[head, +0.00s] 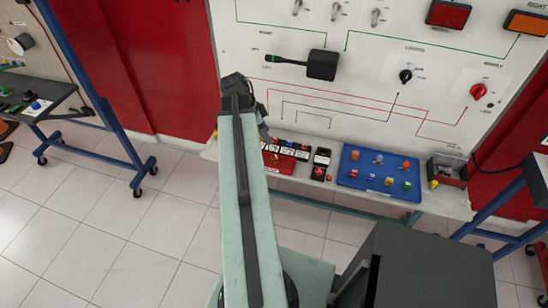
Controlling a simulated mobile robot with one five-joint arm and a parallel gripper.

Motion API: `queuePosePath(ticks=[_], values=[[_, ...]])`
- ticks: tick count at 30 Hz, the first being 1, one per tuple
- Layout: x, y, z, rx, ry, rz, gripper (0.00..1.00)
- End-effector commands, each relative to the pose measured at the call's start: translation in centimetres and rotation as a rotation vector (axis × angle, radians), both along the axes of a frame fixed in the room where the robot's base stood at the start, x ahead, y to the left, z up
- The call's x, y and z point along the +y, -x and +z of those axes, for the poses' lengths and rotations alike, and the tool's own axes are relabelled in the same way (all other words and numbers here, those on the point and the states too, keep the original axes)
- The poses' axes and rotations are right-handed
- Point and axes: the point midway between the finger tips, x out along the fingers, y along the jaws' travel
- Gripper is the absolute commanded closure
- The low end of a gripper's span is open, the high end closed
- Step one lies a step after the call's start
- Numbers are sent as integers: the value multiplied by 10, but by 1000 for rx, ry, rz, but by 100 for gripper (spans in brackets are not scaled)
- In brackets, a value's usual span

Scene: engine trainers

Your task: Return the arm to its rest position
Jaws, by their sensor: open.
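My pale green arm rises from the bottom middle of the head view, stretched forward toward the white trainer panel. My gripper (262,122) is at its far dark end, in front of the panel's lower left edge. The gripper is small and partly hidden by the arm's own links. It is open, and I see nothing held in it.
The white panel (300,75) carries a black lever, knobs and lamps. Its ledge bears a red tray (284,165), a blue tray (350,181) with several small coloured parts, and a dark bin (447,180). A blue-framed stand (95,95) is left. Tiled floor (110,235) is clear at lower left.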

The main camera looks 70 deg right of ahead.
Motion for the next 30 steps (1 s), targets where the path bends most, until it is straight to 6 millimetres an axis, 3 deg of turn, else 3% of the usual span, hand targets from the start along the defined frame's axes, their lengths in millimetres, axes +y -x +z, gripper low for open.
queuePosePath(ticks=[2, 19, 22, 23, 26, 30], values=[[2, -3, 11, 0, 0, 1, 49], [2, -4, 8, 0, 0, 1, 49], [6, -14, 8, 0, 0, 20, 49], [10, -23, 8, 0, 1, 35, 49], [35, -76, 8, -1, 1, 136, 49], [107, -175, 7, -8, -6, 343, 49]])
